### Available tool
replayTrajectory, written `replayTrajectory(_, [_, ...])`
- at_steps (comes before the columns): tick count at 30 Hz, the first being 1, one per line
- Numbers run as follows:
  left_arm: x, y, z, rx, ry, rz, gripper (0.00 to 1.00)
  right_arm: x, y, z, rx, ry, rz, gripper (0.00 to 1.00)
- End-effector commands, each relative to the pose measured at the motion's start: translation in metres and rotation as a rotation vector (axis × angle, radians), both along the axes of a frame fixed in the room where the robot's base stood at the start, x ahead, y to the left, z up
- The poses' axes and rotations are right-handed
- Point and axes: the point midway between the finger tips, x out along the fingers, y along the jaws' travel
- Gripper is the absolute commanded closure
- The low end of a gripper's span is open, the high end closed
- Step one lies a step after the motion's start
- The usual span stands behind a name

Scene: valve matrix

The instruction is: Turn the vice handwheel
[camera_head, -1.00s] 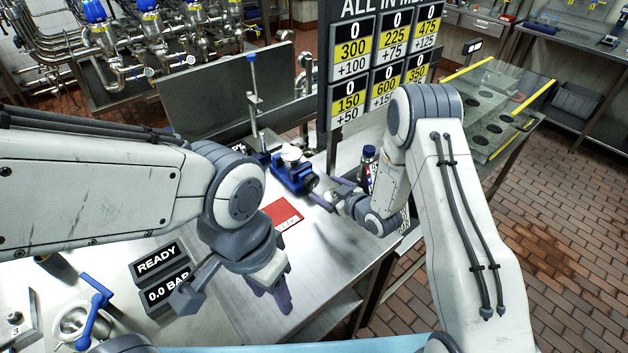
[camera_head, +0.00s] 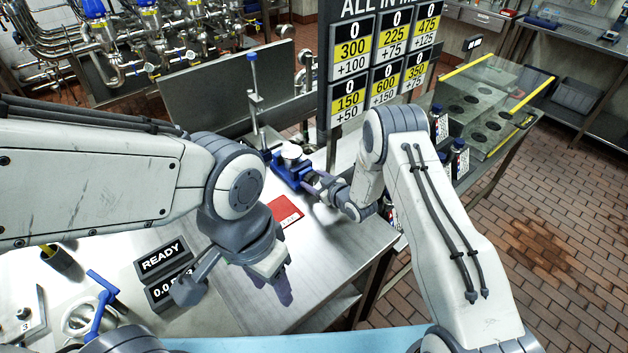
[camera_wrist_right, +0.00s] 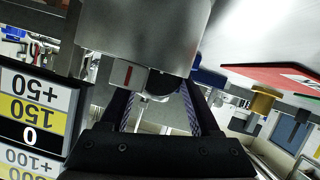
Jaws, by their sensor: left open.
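The blue vice (camera_head: 289,172) stands on the steel bench, with a pale round piece on top. My right gripper (camera_head: 315,184) is at the vice's right front end, and its fingers hide the handwheel there in the head view. In the right wrist view, my right gripper's two fingers (camera_wrist_right: 155,108) stand apart on either side of a dark round part (camera_wrist_right: 163,84) below a grey metal block. Whether they press on it cannot be told. My left gripper (camera_head: 278,283) is open and empty, pointing down over the bench's front part, well away from the vice.
A red card (camera_head: 286,211) lies on the bench before the vice. The score board (camera_head: 383,65) rises close behind my right arm. Dark bottles (camera_head: 459,158) stand right of that arm. A READY display (camera_head: 162,259) and blue-handled valve (camera_head: 98,308) are at the left.

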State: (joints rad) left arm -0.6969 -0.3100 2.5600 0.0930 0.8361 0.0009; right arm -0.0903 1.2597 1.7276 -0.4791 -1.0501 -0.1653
Motion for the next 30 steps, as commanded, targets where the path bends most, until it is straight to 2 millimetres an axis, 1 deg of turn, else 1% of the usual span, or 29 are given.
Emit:
replayTrajectory(1, [0.000, 0.000, 0.000, 0.000, 0.000, 0.000, 0.50, 0.000, 0.000, 0.000, 0.000, 0.000, 0.000, 0.79])
replayTrajectory(2, [0.000, 0.000, 0.000, 0.000, 0.000, 0.000, 0.50, 0.000, 0.000, 0.000, 0.000, 0.000, 0.001, 0.91])
replayTrajectory(3, [0.000, 0.000, 0.000, 0.000, 0.000, 0.000, 0.50, 0.000, 0.000, 0.000, 0.000, 0.000, 0.001, 0.92])
replayTrajectory(8, [0.000, 0.000, -0.002, 0.000, 0.000, 0.000, 0.50, 0.000, 0.000, 0.000, 0.010, 0.006, 0.001, 0.92])
replayTrajectory(14, [0.000, 0.000, -0.011, 0.000, 0.000, 0.002, 0.50, 0.001, -0.001, -0.001, 0.067, 0.047, 0.002, 0.92])
replayTrajectory(22, [0.000, 0.000, -0.028, 0.000, 0.000, 0.002, 0.50, 0.002, -0.003, -0.002, 0.223, 0.159, 0.001, 0.92])
replayTrajectory(30, [0.000, 0.000, -0.040, 0.000, 0.000, 0.001, 0.50, 0.003, -0.004, -0.001, 0.375, 0.271, 0.001, 0.92])
